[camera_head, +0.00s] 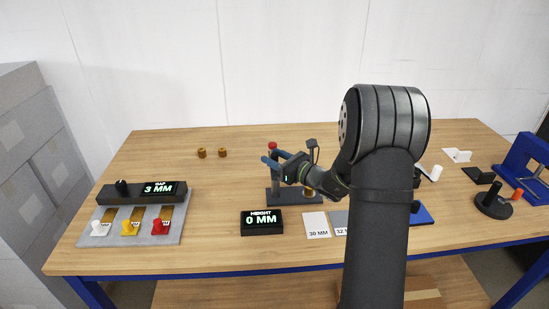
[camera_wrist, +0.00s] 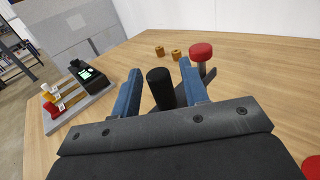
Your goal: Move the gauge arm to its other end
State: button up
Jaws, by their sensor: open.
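The gauge stand has a dark base (camera_head: 282,197) behind the display reading HEIGHT 0 MM (camera_head: 262,222). A red knob (camera_head: 272,146) tops a post there, and it also shows in the wrist view (camera_wrist: 201,51). My gripper (camera_head: 272,159) is above the stand with its blue fingers pointing left. In the wrist view my gripper (camera_wrist: 158,75) is open, with a black upright cylinder (camera_wrist: 160,87) between the fingers. I cannot tell whether the cylinder is the gauge arm's handle or whether either finger touches it. My gripper and forearm hide part of the stand.
A panel (camera_head: 180,225) with a GAP 3 MM display (camera_head: 160,188) and coloured levers stands at left. Two brown rings (camera_head: 212,153) lie at the back. White and grey cards (camera_head: 316,226) lie in front. A blue fixture (camera_head: 526,165) is at far right.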

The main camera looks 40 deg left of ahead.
jog(key=shift+a, duration=0.1)
grip_shut()
jog(key=shift+m+t, duration=0.3)
jog(key=shift+t, duration=0.2)
jog(key=shift+w+d+m+t+h, duration=0.15)
jog(key=shift+d+m+t+h, duration=0.15)
jog(key=shift+m+t, duration=0.8)
jog(key=shift+w+d+m+t+h, duration=0.15)
jog(key=shift+m+t+h, duration=0.4)
jog(key=shift+t, duration=0.95)
jog(key=shift+w+d+m+t+h, duration=0.1)
jog(key=shift+d+m+t+h, duration=0.2)
jog(key=shift+m+t, duration=0.85)
jog(key=shift+d+t, duration=0.1)
jog(key=shift+t, duration=0.15)
grip_release()
